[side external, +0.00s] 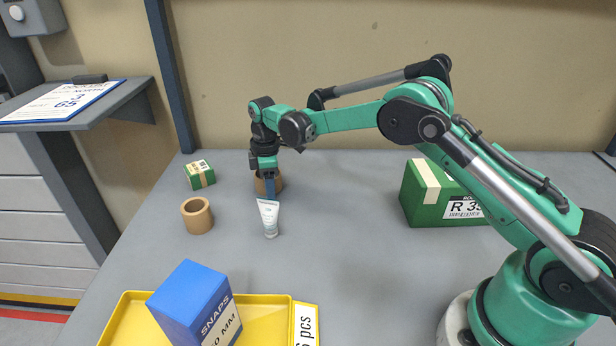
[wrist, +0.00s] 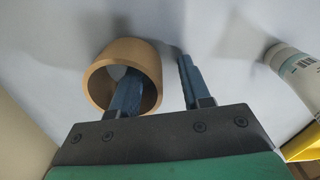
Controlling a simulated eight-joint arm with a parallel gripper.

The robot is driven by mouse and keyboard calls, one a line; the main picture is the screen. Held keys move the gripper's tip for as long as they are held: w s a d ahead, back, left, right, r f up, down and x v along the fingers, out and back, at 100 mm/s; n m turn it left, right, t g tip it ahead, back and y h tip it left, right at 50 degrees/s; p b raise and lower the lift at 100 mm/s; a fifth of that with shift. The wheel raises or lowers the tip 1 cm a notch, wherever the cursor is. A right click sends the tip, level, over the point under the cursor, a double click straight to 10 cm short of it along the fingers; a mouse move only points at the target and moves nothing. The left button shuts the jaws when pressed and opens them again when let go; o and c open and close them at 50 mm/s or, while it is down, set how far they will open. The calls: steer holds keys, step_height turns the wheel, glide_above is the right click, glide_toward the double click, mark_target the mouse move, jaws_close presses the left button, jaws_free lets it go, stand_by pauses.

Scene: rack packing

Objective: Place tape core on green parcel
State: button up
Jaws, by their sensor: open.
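A brown tape core (side external: 278,183) stands at the back of the table, partly hidden behind my gripper (side external: 270,192). In the wrist view this tape core (wrist: 97,83) shows its opening. My gripper (wrist: 157,65) is open there, with the left finger over or inside the opening and the right finger outside, so the core's right wall lies between them. I cannot tell whether they touch it. A second tape core (side external: 197,216) stands at the left. A large green parcel (side external: 425,198) marked "R 3" sits at the right, and a small green box (side external: 199,174) at the back left.
A white tube (side external: 270,219) stands just in front of my gripper, and it also shows in the wrist view (wrist: 298,72). A yellow tray (side external: 262,314) with a blue box (side external: 193,305) is at the front. The table between tube and large parcel is clear.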

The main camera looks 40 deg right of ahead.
jaws_close()
stand_by(0.3)
